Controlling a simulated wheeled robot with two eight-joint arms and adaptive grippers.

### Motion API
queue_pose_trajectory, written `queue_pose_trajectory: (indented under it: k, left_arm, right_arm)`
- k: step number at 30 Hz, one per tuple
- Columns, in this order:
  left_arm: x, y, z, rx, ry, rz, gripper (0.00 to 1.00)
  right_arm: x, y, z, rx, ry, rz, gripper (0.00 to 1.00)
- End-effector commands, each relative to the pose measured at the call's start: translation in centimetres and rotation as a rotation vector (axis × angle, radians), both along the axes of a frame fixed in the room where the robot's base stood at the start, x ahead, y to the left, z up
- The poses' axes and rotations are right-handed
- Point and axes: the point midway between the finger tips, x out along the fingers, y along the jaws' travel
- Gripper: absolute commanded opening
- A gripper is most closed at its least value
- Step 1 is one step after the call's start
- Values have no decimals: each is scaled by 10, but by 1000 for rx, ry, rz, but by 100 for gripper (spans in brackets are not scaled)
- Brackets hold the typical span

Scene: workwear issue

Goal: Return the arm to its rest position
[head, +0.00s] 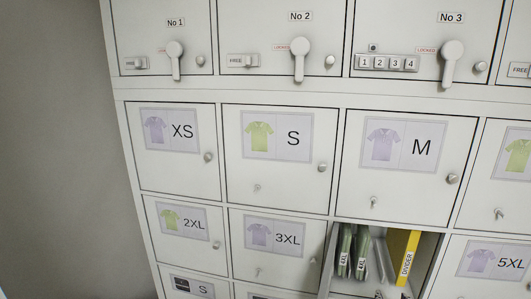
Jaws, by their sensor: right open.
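The locker wall (300,95) fills most of the head view. A compartment (338,282) low at centre right stands open. In it, two green packs marked 4XL (344,250) (362,252) stand upright at the left, and a yellow divider (406,258) stands at the right. My left gripper is out of view.
Closed doors marked XS (178,160), S (275,165) and M (405,165) are above. Handles (299,62) protrude on the top row. A bare grey wall (55,150) is left.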

Motion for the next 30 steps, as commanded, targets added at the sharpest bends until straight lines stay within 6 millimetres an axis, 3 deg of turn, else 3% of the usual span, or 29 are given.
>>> queue_pose_trajectory:
  k: [11,17,20,24,30]
  left_arm:
    - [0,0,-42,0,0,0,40]
    - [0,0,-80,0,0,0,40]
    - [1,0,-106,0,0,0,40]
    - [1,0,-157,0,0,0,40]
    - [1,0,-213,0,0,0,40]
  right_arm:
    - [-12,43,-36,28,77,66,53]
    - [-32,80,-69,50,156,120,53]
    - [-49,104,-94,61,214,151,53]
    - [-90,142,-146,72,326,198,53]
    - [-152,174,-209,67,474,224,53]
